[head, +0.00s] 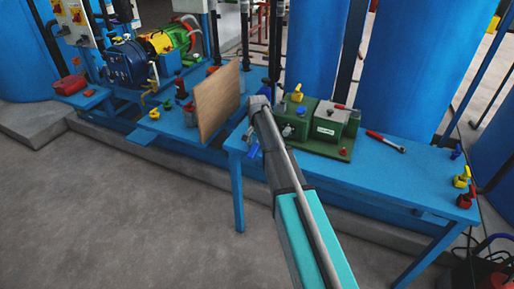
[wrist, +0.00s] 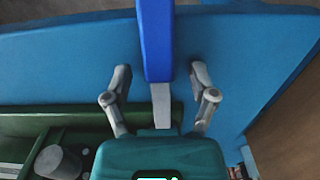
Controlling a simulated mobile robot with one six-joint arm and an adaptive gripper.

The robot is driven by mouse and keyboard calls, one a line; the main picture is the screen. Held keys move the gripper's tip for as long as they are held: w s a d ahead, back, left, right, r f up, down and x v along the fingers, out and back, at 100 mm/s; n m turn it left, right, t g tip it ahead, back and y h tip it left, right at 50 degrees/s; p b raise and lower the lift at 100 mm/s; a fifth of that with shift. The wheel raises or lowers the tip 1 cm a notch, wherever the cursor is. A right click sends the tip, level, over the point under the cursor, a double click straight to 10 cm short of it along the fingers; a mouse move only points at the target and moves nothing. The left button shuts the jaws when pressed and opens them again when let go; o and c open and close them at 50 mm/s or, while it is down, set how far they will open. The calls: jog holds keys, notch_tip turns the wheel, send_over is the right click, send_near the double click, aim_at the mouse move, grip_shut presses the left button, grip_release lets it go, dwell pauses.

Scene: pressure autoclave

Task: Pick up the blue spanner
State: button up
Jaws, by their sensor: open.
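The blue spanner shows in the wrist view as a blue handle (wrist: 157,40) with a bare metal shank (wrist: 161,106). Its far end is hidden behind the teal body of my gripper. My gripper (wrist: 160,74) is open, with one finger on each side of the spanner and a visible gap on both sides. I cannot tell how far above the table the fingertips are. In the head view my gripper (head: 258,106) is over the left end of the blue table. A small blue piece (head: 253,150) at the front edge there looks like the spanner's handle.
A green box unit (head: 330,119) stands right beside my gripper. A wooden board (head: 219,101) stands upright to the left. A red-handled spanner (head: 385,141) lies on the blue table (head: 400,178), whose right part is mostly clear. Small coloured valves stand at its right end.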

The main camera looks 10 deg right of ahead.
dwell(0.5)
grip_shut()
